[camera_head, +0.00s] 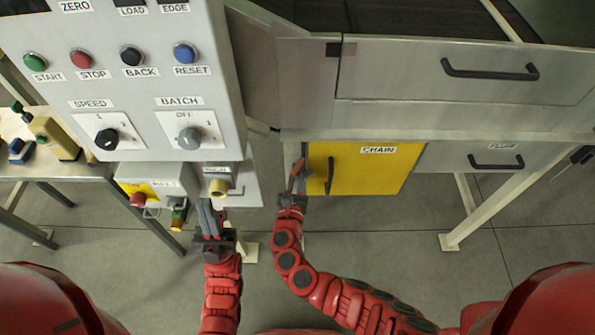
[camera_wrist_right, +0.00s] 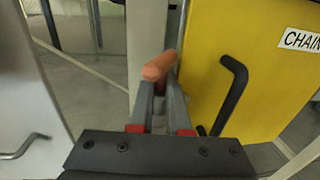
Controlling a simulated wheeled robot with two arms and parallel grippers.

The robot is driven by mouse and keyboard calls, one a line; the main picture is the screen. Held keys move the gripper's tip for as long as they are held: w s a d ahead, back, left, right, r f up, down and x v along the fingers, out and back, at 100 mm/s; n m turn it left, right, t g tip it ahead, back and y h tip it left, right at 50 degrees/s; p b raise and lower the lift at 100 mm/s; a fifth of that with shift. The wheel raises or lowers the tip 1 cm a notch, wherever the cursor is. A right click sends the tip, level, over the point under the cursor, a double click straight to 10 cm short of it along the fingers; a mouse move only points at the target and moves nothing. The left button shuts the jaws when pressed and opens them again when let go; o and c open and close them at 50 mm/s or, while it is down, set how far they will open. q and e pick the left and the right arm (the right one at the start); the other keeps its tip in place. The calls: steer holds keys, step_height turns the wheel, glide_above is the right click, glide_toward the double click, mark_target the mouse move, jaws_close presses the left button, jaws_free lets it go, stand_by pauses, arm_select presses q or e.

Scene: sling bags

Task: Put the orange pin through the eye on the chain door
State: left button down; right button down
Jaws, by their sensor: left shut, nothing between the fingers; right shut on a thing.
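The yellow chain door (camera_head: 375,172) hangs under the metal machine and carries a CHAIN label and a black handle; it also fills the right of the right wrist view (camera_wrist_right: 225,55). My right gripper (camera_head: 298,178) is at the door's left edge. In the right wrist view its fingers (camera_wrist_right: 160,85) are shut on the orange pin (camera_wrist_right: 158,66), beside the pale post at the door's edge. The eye cannot be made out; the pin and fingers may hide it. My left gripper (camera_head: 207,205) is shut and empty, below the control panel.
The control panel (camera_head: 130,90) with buttons and knobs stands at the upper left. A small box with a red button (camera_head: 138,198) hangs below it. A side table (camera_head: 60,165) stands left.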

steer(key=shift+f+b, duration=0.95)
steer(key=shift+f, duration=0.2)
steer(key=c, duration=0.8)
jaws_free()
steer(key=s+a+b, duration=0.2)
steer(key=s+b, duration=0.1)
steer(key=s, duration=1.4)
steer(key=shift+a, duration=0.15)
steer(key=shift+s, duration=0.1)
